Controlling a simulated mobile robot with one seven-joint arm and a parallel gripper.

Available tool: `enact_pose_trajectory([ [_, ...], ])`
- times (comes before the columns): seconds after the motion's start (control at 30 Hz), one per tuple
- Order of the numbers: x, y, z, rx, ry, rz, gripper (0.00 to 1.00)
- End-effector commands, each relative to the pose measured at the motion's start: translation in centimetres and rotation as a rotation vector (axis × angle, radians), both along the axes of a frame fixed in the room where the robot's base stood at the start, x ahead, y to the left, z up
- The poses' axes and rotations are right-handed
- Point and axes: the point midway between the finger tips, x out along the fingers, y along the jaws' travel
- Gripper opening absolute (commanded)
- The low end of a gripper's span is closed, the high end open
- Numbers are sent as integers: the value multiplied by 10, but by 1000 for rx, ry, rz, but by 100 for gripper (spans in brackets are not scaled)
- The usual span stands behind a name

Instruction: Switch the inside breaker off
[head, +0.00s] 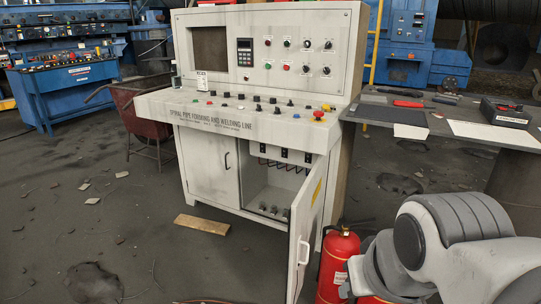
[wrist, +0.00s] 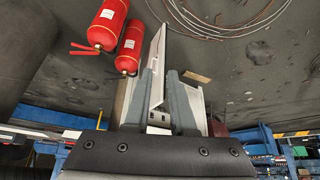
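The grey console cabinet (head: 207,165) stands mid-left in the head view. Its right door (head: 303,235) is swung open toward the front. Several small black breakers (head: 285,154) sit in a row high inside the cabinet, with coloured wires below them. Their switch positions are too small to tell. In the wrist view, which looks upside down, my gripper (wrist: 161,72) has its two grey fingers apart and looks empty. The white door (wrist: 158,55) shows in line with the gap, apparently beyond the fingers. The gripper is out of sight in the head view; only my arm shows there.
Red fire extinguishers (head: 337,262) stand right of the open door, close to my arm; they also show in the wrist view (wrist: 108,25). A grey table (head: 430,125) is at the right. A wooden plank (head: 202,224) lies on the floor, which is mostly open at left.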

Motion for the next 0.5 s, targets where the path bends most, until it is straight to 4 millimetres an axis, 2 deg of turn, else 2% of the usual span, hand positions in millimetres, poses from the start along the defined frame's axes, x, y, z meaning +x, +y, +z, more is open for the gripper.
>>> enact_pose_trajectory([
  [0.03,0,0,4,0,0,0,13],
  [0.1,0,0,12,0,0,0,0],
  [0.27,0,0,42,0,0,0,0],
  [0.5,0,0,111,0,0,0,0],
])
